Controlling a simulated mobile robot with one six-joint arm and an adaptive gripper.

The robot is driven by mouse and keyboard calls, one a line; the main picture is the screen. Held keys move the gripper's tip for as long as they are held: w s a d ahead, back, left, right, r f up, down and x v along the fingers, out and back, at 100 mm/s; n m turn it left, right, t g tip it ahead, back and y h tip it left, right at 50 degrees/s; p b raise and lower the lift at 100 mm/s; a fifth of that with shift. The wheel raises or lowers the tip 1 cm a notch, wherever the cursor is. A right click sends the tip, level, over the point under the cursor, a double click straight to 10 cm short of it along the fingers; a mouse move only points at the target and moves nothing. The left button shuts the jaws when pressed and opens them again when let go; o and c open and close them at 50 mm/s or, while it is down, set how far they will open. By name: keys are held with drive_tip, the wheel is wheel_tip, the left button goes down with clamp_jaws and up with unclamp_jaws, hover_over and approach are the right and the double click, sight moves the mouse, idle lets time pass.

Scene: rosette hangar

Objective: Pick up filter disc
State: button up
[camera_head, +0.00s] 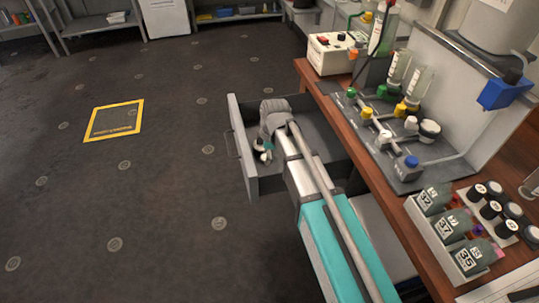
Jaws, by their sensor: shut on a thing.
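My arm reaches down into an open grey drawer (238,128) on the left side of the wooden bench. My gripper (262,152) is inside the drawer, close behind its front panel. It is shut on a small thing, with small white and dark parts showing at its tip. The filter disc cannot be made out clearly, as the gripper and wrist cover most of that spot.
The wooden bench (395,207) carries a valve panel (385,130) with coloured knobs, a white box (333,53) and a rack of labelled bottles (428,233). The drawer walls stand close around my gripper. Open floor with a yellow-framed square (114,120) lies left.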

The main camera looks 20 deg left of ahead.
drive_tip(key=shift+r+p, duration=0.6)
drive_tip(key=shift+r, duration=0.3)
wheel_tip(320, 180, up, 14)
drive_tip(key=p, duration=1.4)
drive_tip(key=shift+s, duration=0.15)
